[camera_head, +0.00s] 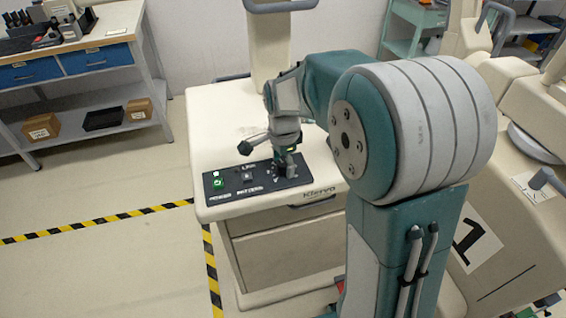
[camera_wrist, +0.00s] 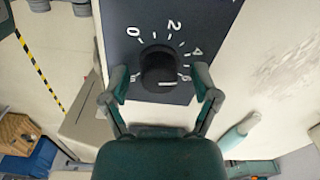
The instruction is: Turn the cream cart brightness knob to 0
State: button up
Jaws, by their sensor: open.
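The cream cart (camera_head: 208,118) stands ahead of me with a black control panel (camera_head: 232,191) along its front edge. In the wrist view the black round knob (camera_wrist: 157,66) sits on the dark panel, ringed by white marks reading 0, 2, 4 and what looks like 6. A white line on the knob points right, towards the 6 side. My gripper (camera_wrist: 161,82) is open, with one finger on each side of the knob and gaps showing between. In the head view my gripper (camera_head: 286,168) is over the panel's right part and largely hides the knob.
A green button (camera_head: 218,183) and a small switch (camera_head: 247,176) are on the panel left of my gripper. A dark-tipped lever (camera_head: 246,147) shows beside my wrist. A workbench (camera_head: 105,42) stands at the back left. Open floor with yellow-black tape (camera_head: 95,222) lies left of the cart.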

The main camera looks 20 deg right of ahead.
jog(key=shift+a, duration=0.1)
grip_shut()
jog(key=shift+n, duration=0.3)
jog(key=n, duration=1.1)
jog(key=shift+n, duration=0.3)
jog(key=n, duration=1.2)
dwell(0.4)
